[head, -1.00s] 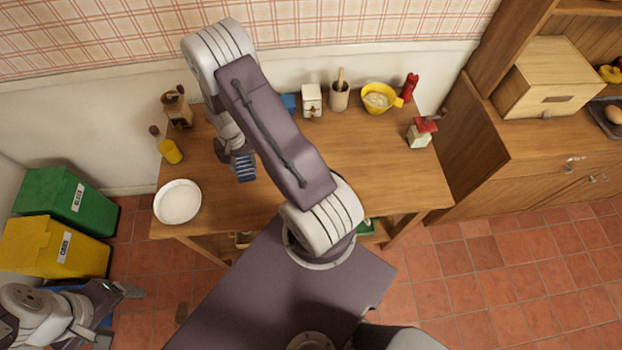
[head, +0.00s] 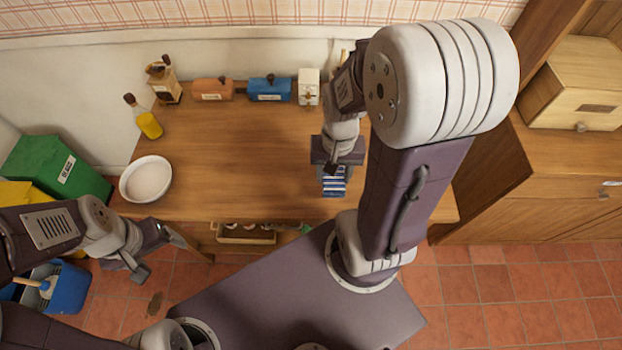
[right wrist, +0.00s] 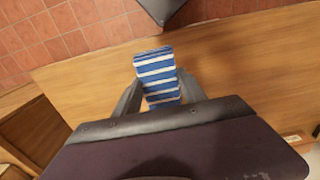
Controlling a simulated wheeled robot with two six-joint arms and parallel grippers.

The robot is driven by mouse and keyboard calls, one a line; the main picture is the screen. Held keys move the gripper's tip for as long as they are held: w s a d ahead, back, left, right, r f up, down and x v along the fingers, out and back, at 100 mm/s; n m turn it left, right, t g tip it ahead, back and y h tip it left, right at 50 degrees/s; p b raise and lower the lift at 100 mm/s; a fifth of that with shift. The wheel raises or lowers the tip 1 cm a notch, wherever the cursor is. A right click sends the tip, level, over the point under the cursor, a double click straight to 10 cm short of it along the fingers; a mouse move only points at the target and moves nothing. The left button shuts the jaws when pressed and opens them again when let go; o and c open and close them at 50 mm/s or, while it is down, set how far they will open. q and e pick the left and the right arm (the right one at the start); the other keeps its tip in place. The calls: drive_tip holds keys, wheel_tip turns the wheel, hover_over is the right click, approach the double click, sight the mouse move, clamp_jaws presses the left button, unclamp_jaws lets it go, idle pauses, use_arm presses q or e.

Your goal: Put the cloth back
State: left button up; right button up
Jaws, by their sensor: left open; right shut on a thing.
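A blue and white striped cloth (head: 334,181) is folded into a small block. My right gripper (head: 336,166) is shut on it over the front part of the wooden table (head: 240,150). In the right wrist view the cloth (right wrist: 158,75) sits between the two fingers (right wrist: 158,98), with its striped end sticking out past them. I cannot tell whether the cloth touches the table. My left gripper (head: 150,250) is open and empty, off the table's front left corner, above the floor.
A white bowl (head: 146,179) stands at the table's left edge. An oil bottle (head: 149,123), a grinder (head: 165,85), an orange box (head: 212,90), a blue box (head: 269,89) and a white box (head: 308,87) line the back. The table's middle is clear.

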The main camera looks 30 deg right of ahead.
drive_tip(key=shift+a+r, duration=0.1)
drive_tip(key=w+p, duration=0.2)
drive_tip(key=p, duration=0.6)
drive_tip(key=shift+w+a+f+p, duration=0.15)
drive_tip(key=shift+w+f+p, duration=0.1)
drive_tip(key=shift+f+p, duration=0.3)
drive_tip(key=w+f, duration=0.2)
drive_tip(key=w, duration=0.1)
drive_tip(key=w+a+f, duration=0.1)
drive_tip(key=w+f, duration=0.1)
drive_tip(key=w, duration=0.1)
drive_tip(key=w+f, duration=0.2)
drive_tip(key=w, duration=0.1)
drive_tip(key=shift+a+f+b, duration=0.1)
drive_tip(key=shift+a+b, duration=0.25)
wheel_tip(320, 180, down, 4)
drive_tip(key=shift+s+r, duration=0.1)
drive_tip(key=shift+r, duration=0.05)
drive_tip(key=shift+f, duration=0.25)
drive_tip(key=o, duration=1.3)
